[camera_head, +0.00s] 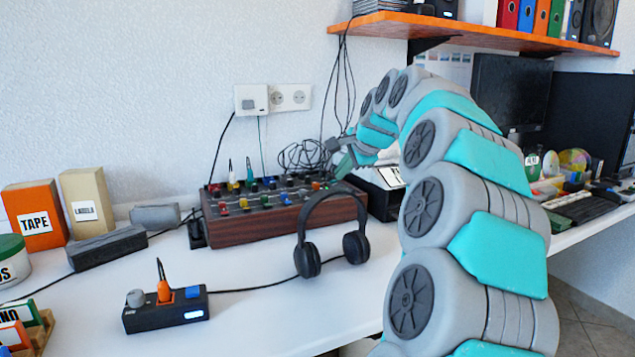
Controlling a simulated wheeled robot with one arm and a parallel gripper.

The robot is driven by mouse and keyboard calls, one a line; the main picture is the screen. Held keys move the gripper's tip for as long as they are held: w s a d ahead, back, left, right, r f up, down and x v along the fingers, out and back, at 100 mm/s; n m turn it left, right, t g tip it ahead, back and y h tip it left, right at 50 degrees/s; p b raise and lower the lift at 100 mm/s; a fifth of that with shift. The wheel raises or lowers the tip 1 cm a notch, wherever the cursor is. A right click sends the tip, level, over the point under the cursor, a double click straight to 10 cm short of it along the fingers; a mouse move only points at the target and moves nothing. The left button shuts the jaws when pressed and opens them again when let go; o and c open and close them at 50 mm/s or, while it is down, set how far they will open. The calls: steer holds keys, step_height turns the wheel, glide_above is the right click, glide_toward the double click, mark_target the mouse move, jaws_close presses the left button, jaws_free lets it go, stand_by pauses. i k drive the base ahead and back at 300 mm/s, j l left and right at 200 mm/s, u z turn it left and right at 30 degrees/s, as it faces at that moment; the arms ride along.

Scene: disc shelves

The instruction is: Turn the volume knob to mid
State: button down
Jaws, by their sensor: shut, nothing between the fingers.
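A small black control box (166,311) lies on the white desk at the front left. It carries a round grey knob (135,298) at its left end, an orange lever (163,287) and a blue button (192,292). Its front has a lit white-blue panel. I see no readable volume label, and the grey knob's setting is too small to tell. My gripper (337,158) is shut and empty, above the right end of the wooden mixer (262,222), far behind and to the right of the black box. The mixer also has several small coloured knobs.
Black headphones (322,232) stand in front of the mixer. A cable runs from the black box toward them. A dark grey bar (108,247), an orange TAPE box (34,215) and a beige box (87,203) stand behind the box.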

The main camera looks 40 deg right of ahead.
mark_target(136, 298)
steer(key=k+j, duration=0.15)
steer(key=k, duration=0.35)
steer(key=k+j, duration=0.2)
steer(key=k, duration=0.25)
